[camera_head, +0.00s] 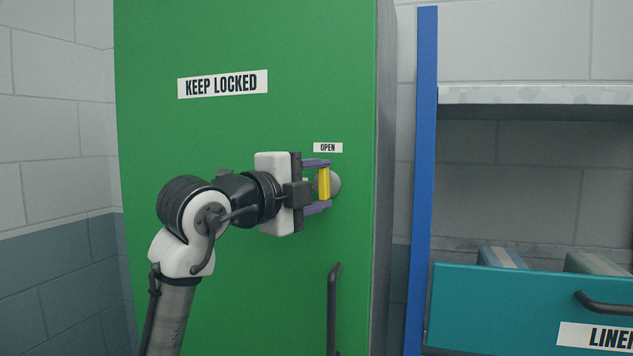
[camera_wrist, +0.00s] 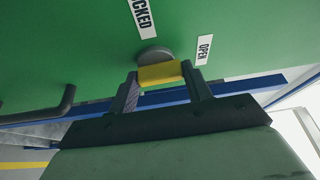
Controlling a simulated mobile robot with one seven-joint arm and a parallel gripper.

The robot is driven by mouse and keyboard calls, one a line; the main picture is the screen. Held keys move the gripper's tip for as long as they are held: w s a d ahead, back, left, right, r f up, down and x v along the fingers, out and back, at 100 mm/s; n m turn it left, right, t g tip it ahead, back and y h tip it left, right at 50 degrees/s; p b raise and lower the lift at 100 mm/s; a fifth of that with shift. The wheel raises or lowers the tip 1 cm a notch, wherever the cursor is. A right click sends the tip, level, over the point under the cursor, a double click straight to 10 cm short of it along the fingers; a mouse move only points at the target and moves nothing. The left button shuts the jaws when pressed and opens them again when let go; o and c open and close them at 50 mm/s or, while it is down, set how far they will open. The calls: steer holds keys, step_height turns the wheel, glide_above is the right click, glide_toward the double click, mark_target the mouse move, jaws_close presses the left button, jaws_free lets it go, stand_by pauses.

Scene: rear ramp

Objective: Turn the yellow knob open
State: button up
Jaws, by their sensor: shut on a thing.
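The yellow knob (camera_head: 323,184) sits on a round grey base (camera_head: 335,183) on the green cabinet door (camera_head: 240,130), just below a white OPEN label (camera_head: 328,147). The knob's bar stands upright in the head view. My gripper (camera_head: 318,185) is shut on the knob, with one purple finger at its top end and one at its bottom end. In the wrist view the yellow knob (camera_wrist: 161,74) lies between the two fingertips of my gripper (camera_wrist: 160,76), in front of the grey base (camera_wrist: 154,55).
A dark vertical handle (camera_head: 333,310) is on the door below the knob. A KEEP LOCKED label (camera_head: 222,84) is at upper left. At right stand a blue post (camera_head: 427,180), a shelf (camera_head: 540,95) and a teal drawer (camera_head: 500,300) holding items.

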stand_by(0.6)
steer(key=o, duration=1)
steer(key=b+v, duration=0.3)
steer(key=v, duration=1.1)
steer(key=shift+d+r, duration=0.1)
steer(key=shift+r, duration=0.15)
